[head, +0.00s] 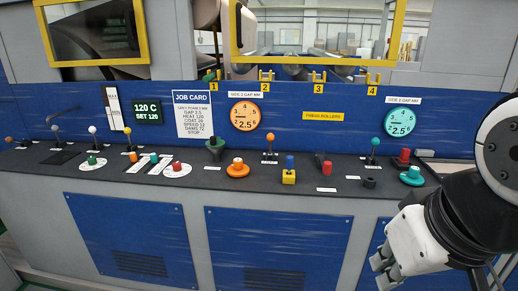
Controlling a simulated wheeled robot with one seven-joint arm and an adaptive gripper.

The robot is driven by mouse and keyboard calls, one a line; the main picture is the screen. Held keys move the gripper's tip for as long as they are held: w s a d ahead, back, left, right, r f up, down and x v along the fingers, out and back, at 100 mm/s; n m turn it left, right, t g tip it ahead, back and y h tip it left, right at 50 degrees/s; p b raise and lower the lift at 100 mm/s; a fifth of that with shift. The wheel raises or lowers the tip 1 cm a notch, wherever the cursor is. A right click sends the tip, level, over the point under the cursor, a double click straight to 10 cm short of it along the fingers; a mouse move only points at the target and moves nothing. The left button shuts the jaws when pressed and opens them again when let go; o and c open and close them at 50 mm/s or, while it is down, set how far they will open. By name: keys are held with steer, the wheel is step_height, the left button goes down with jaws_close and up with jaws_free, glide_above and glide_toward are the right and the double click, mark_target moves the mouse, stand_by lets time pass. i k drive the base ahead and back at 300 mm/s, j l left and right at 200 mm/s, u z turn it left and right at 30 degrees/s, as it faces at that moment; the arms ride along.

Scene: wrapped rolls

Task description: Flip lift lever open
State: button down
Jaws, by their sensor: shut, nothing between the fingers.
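Several levers stand on the dark ledge of the blue console. One has an orange ball (270,138), one a teal ball (375,142), one a white ball (92,130) and one a dark ball (54,128). A red handle (323,164) lies tilted right of centre. The small labels are too small to read, so I cannot tell which one is the lift lever. My gripper (382,271) is at the lower right, in front of the console and below the ledge. It is shut and empty, apart from every control.
The ledge also holds an orange knob (238,170), a teal knob (411,176), a yellow block with a blue top (289,172) and a dark green funnel-like part (215,146). Two round dials and a job card (192,114) are on the back panel. Space above the ledge is open.

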mark_target(323, 161)
steer(key=i+u, duration=0.15)
steer(key=i, duration=0.9)
steer(key=j, duration=0.1)
